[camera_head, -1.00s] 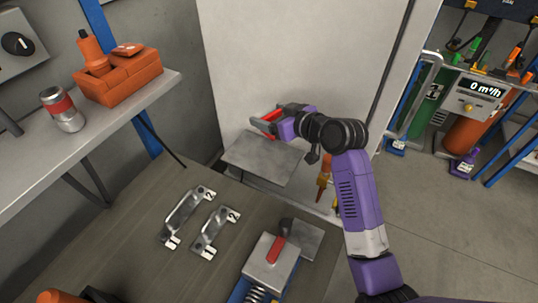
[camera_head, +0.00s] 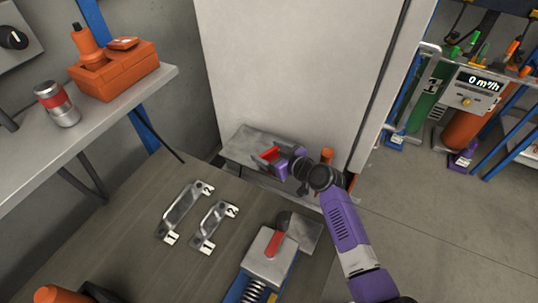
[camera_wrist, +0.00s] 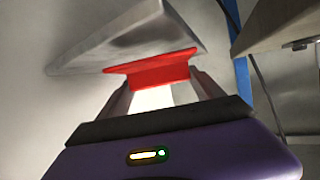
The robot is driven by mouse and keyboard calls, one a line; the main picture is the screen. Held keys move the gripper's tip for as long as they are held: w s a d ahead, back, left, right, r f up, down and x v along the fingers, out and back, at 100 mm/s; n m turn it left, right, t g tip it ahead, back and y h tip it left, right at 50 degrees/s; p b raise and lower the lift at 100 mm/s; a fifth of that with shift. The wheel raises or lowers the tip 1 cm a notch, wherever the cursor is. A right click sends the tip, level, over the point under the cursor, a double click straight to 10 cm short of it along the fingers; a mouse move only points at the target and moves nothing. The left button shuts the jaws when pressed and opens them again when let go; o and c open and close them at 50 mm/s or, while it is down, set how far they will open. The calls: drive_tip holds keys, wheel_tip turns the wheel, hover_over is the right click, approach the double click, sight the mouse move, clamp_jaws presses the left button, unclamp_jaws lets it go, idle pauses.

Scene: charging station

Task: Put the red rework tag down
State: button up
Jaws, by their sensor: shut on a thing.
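The red rework tag (camera_head: 270,153) is held in my gripper (camera_head: 277,157) above a small grey metal shelf (camera_head: 240,148) that stands against the white cabinet. In the wrist view the red tag (camera_wrist: 152,70) sits between the two fingertips (camera_wrist: 160,84), with its wide edge outward. The grey shelf plate (camera_wrist: 130,42) shows just beyond the tag there. I cannot tell whether the tag touches the plate.
Two metal brackets (camera_head: 185,212) lie on the brown bench top (camera_head: 130,240). A clamp block with a red lever (camera_head: 270,255) stands at the bench's right. A white cabinet (camera_head: 300,70) rises behind the shelf. An orange toolbox (camera_head: 118,75) and a can (camera_head: 57,104) are on the left shelf.

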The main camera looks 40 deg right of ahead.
drive_tip(key=shift+f, duration=0.65)
drive_tip(key=shift+f, duration=0.2)
drive_tip(key=o, duration=1.3)
drive_tip(key=shift+r, duration=0.1)
drive_tip(key=shift+r, duration=0.1)
drive_tip(key=shift+s, duration=0.15)
drive_tip(key=b+v, duration=0.1)
drive_tip(key=v, duration=1)
drive_tip(key=shift+s+r, duration=0.25)
drive_tip(key=shift+s, duration=0.05)
